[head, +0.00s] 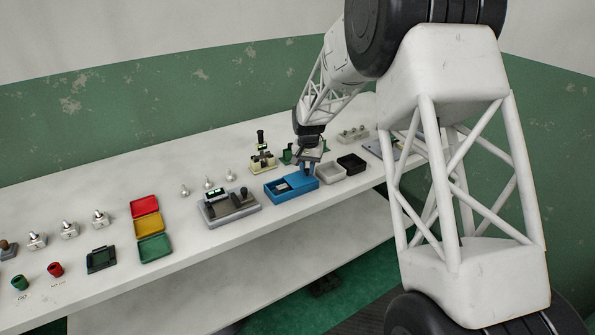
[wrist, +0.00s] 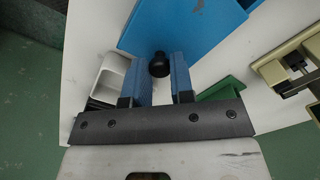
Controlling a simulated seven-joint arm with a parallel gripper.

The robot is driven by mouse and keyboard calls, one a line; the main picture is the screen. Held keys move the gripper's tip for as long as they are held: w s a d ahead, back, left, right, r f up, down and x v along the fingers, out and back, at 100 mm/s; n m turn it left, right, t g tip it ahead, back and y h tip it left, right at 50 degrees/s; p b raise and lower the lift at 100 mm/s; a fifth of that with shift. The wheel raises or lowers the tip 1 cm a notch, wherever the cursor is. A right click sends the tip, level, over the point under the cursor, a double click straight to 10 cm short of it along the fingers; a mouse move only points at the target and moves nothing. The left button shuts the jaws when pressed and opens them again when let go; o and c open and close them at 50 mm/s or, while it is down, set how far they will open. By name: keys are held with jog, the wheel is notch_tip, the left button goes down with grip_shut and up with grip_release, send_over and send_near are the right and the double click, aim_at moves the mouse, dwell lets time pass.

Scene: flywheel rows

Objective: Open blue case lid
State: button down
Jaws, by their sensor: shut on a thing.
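The blue case (head: 291,192) sits near the front edge of the white bench, with a pale patch showing in its top left part. My gripper (head: 307,167) is over the case's right part, pointing down. In the wrist view a broad flat blue panel of the case (wrist: 185,25) lies beyond the fingers. My gripper (wrist: 160,66) has its two blue fingers on either side of a round black knob (wrist: 159,66) at the panel's near edge, and is shut on it. How far the lid is raised cannot be told.
A grey bin (head: 331,173) and a black bin (head: 352,163) stand close right of the case. A grey device with a black lever (head: 230,207) stands to its left. A cream press-like tool (head: 262,158) stands behind. Red, yellow and green trays (head: 148,225) lie farther left.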

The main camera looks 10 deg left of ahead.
aim_at(308, 169)
jog(key=c, duration=1)
grip_release()
jog(key=shift+w+d, duration=0.1)
jog(key=shift+r, duration=0.1)
jog(key=shift+r, duration=3.85)
jog(key=shift+d, duration=0.1)
jog(key=shift+d+r, duration=0.15)
jog(key=s+d+r+t, duration=0.1)
jog(key=s+d+r, duration=0.7)
jog(key=s+d, duration=0.4)
jog(key=s+d+r, duration=0.8)
jog(key=s+d, duration=0.3)
jog(key=d, duration=0.1)
jog(key=shift+t, duration=0.8)
jog(key=s+d+f, duration=0.1)
jog(key=s+d, duration=0.3)
jog(key=s, duration=0.6)
jog(key=s+d+f, duration=0.1)
jog(key=s+d, duration=0.3)
jog(key=s, duration=0.6)
jog(key=s+d+f, duration=0.1)
jog(key=s+d, duration=0.3)
jog(key=s, duration=0.6)
jog(key=shift+d, duration=0.2)
